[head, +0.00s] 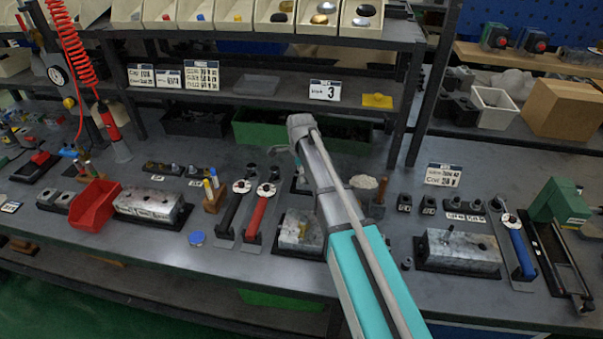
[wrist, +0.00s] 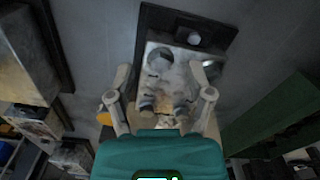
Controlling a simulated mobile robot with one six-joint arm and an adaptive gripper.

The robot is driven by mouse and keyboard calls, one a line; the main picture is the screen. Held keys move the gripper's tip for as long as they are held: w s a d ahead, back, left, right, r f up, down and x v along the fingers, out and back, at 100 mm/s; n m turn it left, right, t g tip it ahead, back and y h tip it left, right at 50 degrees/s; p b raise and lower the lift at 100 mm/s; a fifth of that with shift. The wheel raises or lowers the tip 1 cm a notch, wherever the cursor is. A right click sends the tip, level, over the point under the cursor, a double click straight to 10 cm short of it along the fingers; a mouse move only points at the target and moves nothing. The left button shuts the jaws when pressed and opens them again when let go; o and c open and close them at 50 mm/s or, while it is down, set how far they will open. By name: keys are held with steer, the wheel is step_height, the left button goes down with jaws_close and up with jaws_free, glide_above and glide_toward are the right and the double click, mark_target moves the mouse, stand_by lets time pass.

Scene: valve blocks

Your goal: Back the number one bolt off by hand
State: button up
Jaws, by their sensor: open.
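In the wrist view my gripper (wrist: 160,78) is open, its two fingers on either side of a worn grey metal piece (wrist: 168,78). The piece has a round hole, a knob-like part near its far end and two dark round parts close to the palm. It lies on a dark tray (wrist: 150,18). I cannot tell whether the fingers touch it. No number is readable, so I cannot tell which part is the number one bolt.
Other valve blocks stand at left (head: 150,203) and right (head: 460,248). A red-handled tool (head: 257,215) and a blue-handled tool (head: 521,252) lie on the bench. A red bin (head: 95,206) is at left. A shelf (head: 250,99) overhangs the back.

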steer(key=shift+f+b, duration=0.45)
steer(key=shift+f, duration=0.25)
jaws_close()
steer(key=shift+n, duration=0.3)
steer(key=shift+s+n, duration=0.1)
steer(key=shift+n, duration=2.2)
steer(key=shift+s+d+n, duration=0.1)
steer(key=shift+d+n, duration=0.05)
steer(key=shift+n, duration=2.75)
steer(key=shift+d+n, duration=0.1)
steer(key=shift+n, duration=2.5)
steer(key=shift+d+n, duration=0.1)
steer(key=shift+n, duration=2.7)
